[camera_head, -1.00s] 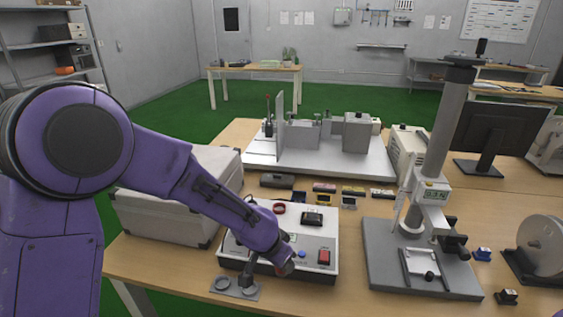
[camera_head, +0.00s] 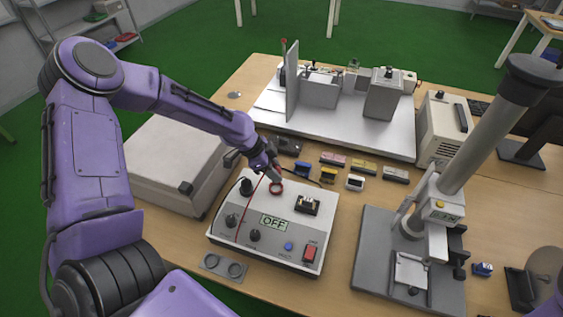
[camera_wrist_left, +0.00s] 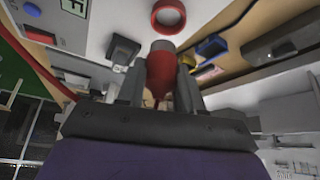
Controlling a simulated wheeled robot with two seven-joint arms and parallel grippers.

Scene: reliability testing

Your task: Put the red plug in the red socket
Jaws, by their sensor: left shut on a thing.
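My left gripper (camera_head: 273,175) is at the back edge of the white control box (camera_head: 225,226), just above the red socket (camera_head: 277,188), a red ring on the box top. In the left wrist view the jaws are shut on the red plug (camera_wrist_left: 160,74), which has a grey tip. The red socket (camera_wrist_left: 168,14) lies beyond the tip, with a visible gap between them. A thin red cable (camera_head: 239,220) crosses the box front from the gripper. The plug is mostly hidden in the head view.
The box carries black knobs, a blue button (camera_head: 288,246), a red switch (camera_head: 310,253) and a display (camera_head: 273,222) reading OFF. A grey case (camera_head: 165,165) stands left, a test stand (camera_head: 455,180) right. Several small coloured blocks lie behind. A grey two-ring holder (camera_head: 223,266) lies in front.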

